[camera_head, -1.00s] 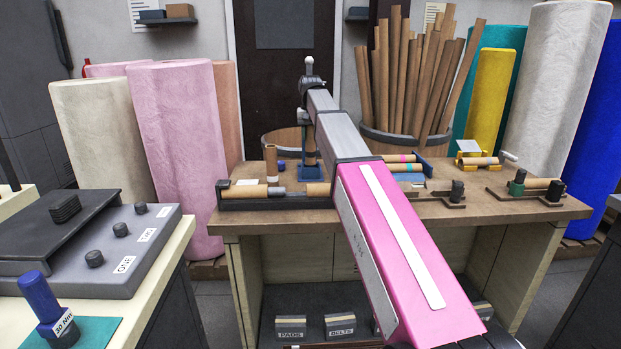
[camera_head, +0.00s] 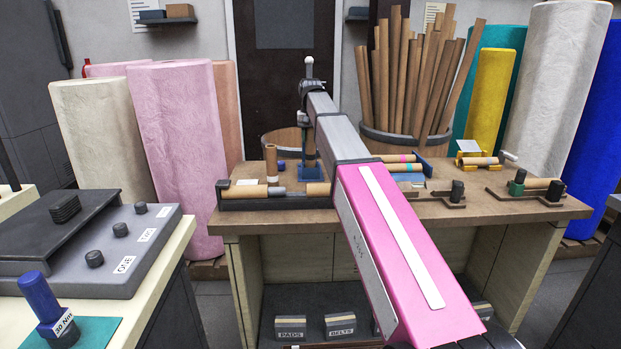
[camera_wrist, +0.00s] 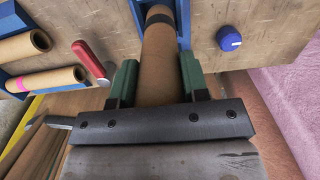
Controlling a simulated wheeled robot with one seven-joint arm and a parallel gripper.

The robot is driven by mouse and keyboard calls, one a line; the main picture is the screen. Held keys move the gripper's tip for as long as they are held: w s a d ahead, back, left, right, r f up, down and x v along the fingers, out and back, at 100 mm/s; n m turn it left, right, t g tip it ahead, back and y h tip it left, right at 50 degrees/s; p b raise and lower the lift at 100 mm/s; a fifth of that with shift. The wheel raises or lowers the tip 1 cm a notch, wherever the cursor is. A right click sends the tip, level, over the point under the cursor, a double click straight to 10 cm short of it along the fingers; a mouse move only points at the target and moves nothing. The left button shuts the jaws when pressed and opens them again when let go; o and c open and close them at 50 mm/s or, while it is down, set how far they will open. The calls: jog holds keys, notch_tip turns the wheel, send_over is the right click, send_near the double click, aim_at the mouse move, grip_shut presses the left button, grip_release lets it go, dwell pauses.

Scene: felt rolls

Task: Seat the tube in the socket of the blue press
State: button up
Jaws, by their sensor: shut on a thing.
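My gripper (camera_wrist: 157,78) has green fingers shut on a brown cardboard tube (camera_wrist: 158,55) in the wrist view. The tube has a dark band near its far end, and that end lies between blue parts of the press (camera_wrist: 184,14). Whether the end is inside the socket cannot be told, as the socket is hidden. In the head view the tube (camera_head: 310,146) stands roughly upright below my wrist at the blue press (camera_head: 309,170), partly covered by my arm.
A blue cap (camera_wrist: 229,38) lies right of the press in the wrist view. A red-handled tool (camera_wrist: 90,58) and blue-racked tubes (camera_wrist: 45,80) lie left. On the bench, another tube (camera_head: 271,160) stands left of the press, behind a dark cradle (camera_head: 240,204) holding tubes.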

aim_at(311, 148)
jog(key=shift+f, duration=2.2)
dwell(2.2)
jog(key=o, duration=1.1)
jog(key=shift+c, duration=0.8)
jog(key=shift+c, duration=0.3)
jog(key=shift+c, duration=0.5)
jog(key=o, duration=0.6)
jog(key=shift+o, duration=0.3)
